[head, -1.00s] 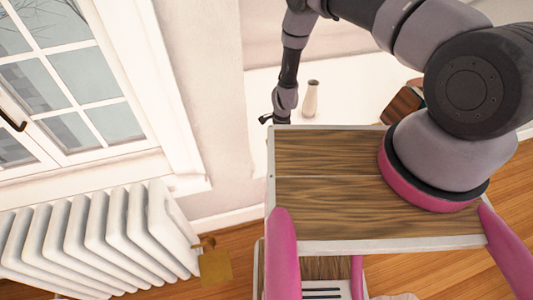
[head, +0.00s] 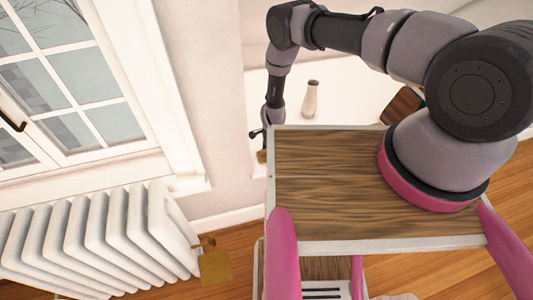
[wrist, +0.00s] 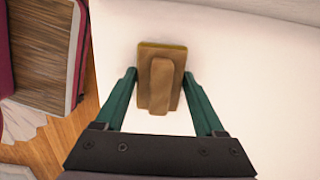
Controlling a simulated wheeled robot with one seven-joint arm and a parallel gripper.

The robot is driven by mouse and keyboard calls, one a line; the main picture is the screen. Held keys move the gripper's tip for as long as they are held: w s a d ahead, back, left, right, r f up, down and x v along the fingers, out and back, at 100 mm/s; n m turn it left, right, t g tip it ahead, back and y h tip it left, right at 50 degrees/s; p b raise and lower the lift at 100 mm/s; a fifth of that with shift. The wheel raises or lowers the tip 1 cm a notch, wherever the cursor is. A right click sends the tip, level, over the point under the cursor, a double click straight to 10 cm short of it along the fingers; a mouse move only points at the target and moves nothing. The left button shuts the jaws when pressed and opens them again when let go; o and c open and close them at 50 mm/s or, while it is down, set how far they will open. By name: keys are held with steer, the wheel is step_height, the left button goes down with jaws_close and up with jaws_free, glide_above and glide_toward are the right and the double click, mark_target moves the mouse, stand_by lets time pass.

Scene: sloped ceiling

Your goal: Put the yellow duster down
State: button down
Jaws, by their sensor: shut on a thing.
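The yellow duster (wrist: 146,90) is a small block, yellow-brown, with a raised grip along its middle. In the wrist view it sits between the green fingers of my gripper (wrist: 159,76), which is shut on it. Behind it lies the white surface (wrist: 230,60); I cannot tell whether the duster touches it. In the head view a small bit of the duster (head: 262,156) shows below my wrist, beside the left edge of my wooden top. The fingers are mostly hidden there.
A pale vase (head: 310,98) and a brown block-like object (head: 402,104) stand on the white surface (head: 350,95). A white radiator (head: 100,235) and a window are at left. A tan piece (head: 215,266) is by the radiator's right end. The white surface around the duster looks clear.

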steer(key=shift+f, duration=0.15)
jaws_free()
step_height(320, 180, up, 12)
steer(key=d, duration=0.1)
steer(key=shift+w+d, duration=0.2)
steer(key=shift+d, duration=0.05)
steer(key=shift+s, duration=0.1)
stand_by(0.5)
